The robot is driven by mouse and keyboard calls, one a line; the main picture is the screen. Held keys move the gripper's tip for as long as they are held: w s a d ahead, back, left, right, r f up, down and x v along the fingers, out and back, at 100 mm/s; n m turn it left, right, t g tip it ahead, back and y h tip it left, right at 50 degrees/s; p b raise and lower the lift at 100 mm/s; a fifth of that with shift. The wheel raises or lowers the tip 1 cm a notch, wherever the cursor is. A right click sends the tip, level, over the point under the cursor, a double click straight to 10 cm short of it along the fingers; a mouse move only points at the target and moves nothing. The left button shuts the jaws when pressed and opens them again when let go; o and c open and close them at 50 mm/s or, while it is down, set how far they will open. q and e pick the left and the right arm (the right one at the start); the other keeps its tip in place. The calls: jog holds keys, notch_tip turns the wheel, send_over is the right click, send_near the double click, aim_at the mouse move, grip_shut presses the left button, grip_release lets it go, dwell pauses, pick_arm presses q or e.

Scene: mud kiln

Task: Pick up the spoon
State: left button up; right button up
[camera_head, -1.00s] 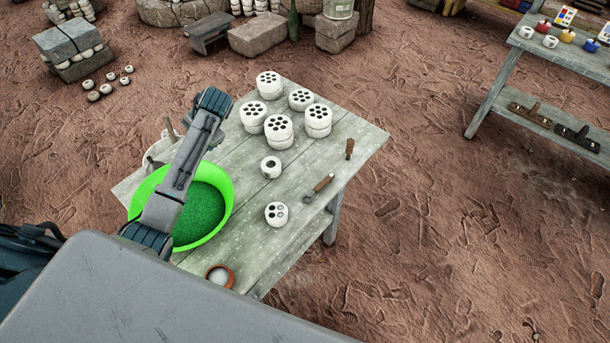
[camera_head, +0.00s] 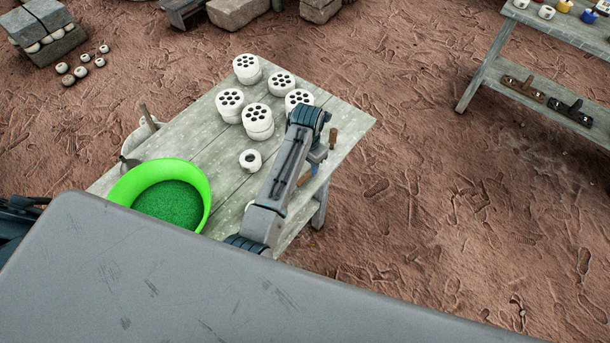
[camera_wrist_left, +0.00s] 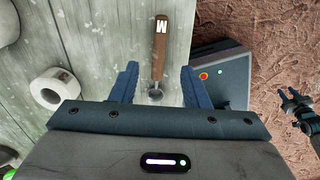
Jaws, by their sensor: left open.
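The spoon has a brown wooden handle with a white "M" label and a small round metal end. In the left wrist view the spoon (camera_wrist_left: 159,48) lies on the grey table, its metal end between my fingers. In the head view a bit of the spoon's handle (camera_head: 304,179) shows beside my arm, which hides the rest. My left gripper (camera_head: 317,165) is open above it, and its two blue fingers (camera_wrist_left: 159,69) straddle it. I cannot tell the remaining height. My right gripper (camera_wrist_left: 292,102) shows small at the wrist view's right edge, its jaw state unclear.
Several white pierced cylinders (camera_head: 257,118) stand on the table (camera_head: 210,135). A white ring-shaped piece (camera_head: 250,160) stands left of the arm, also in the wrist view (camera_wrist_left: 55,88). A green basin (camera_head: 200,178) is farther left.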

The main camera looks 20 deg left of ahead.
aim_at(306, 176)
pick_arm(q)
notch_tip(306, 176, down, 5)
jog(key=shift+s+a+r+p, duration=0.1)
jog(key=shift+r+p, duration=0.1)
jog(key=shift+p, duration=0.75)
jog(key=shift+f, duration=0.6)
grip_shut()
